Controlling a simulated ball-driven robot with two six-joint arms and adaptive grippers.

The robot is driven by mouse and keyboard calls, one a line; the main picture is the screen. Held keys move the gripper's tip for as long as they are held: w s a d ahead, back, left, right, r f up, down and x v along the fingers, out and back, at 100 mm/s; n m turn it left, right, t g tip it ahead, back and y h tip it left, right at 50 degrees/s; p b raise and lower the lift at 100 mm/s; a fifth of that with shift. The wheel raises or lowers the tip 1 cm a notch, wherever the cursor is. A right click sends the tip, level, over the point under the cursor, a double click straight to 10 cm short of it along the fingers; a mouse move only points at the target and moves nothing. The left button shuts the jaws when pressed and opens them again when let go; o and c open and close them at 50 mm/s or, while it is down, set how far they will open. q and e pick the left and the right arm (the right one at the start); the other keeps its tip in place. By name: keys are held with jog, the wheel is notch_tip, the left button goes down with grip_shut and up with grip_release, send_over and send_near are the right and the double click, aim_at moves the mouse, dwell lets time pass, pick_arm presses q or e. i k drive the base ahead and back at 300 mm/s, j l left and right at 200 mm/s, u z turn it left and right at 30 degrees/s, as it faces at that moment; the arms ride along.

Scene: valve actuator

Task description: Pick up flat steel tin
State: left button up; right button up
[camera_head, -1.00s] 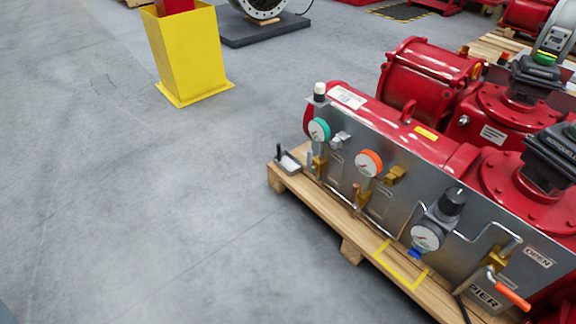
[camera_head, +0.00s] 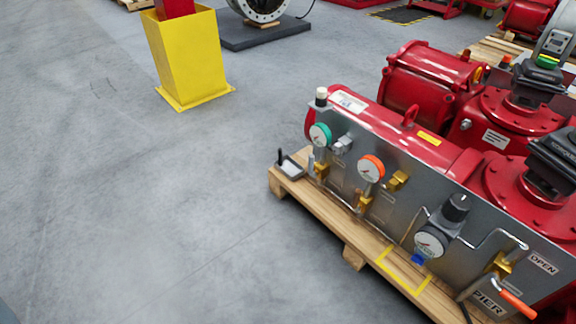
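A small, flat grey tin-like tray (camera_head: 292,168) sits on the far left corner of the wooden pallet (camera_head: 345,230), beside the red valve actuator (camera_head: 400,125). A dark upright piece stands at its left edge, and a small light upright piece is close to its right. It is too small to tell whether it is a tin or an open tray. Neither of my grippers shows in the head view.
The actuator's grey panel (camera_head: 400,200) carries gauges, brass fittings and an orange-handled lever (camera_head: 516,304). A yellow square outline (camera_head: 404,270) marks the pallet's front. A yellow bin-like stand (camera_head: 188,60) is at the back. The grey floor (camera_head: 130,200) at left is clear.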

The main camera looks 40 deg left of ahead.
aim_at(290, 169)
jog(key=i+j+z, duration=0.1)
jog(key=j, duration=0.45)
jog(key=i+j+z, duration=0.15)
jog(key=j, duration=0.4)
jog(key=i+j+z, duration=0.1)
jog(key=j, duration=0.45)
jog(key=i+j+z, duration=0.1)
jog(key=j, duration=0.5)
jog(key=i+j+z, duration=0.15)
jog(key=j, duration=0.45)
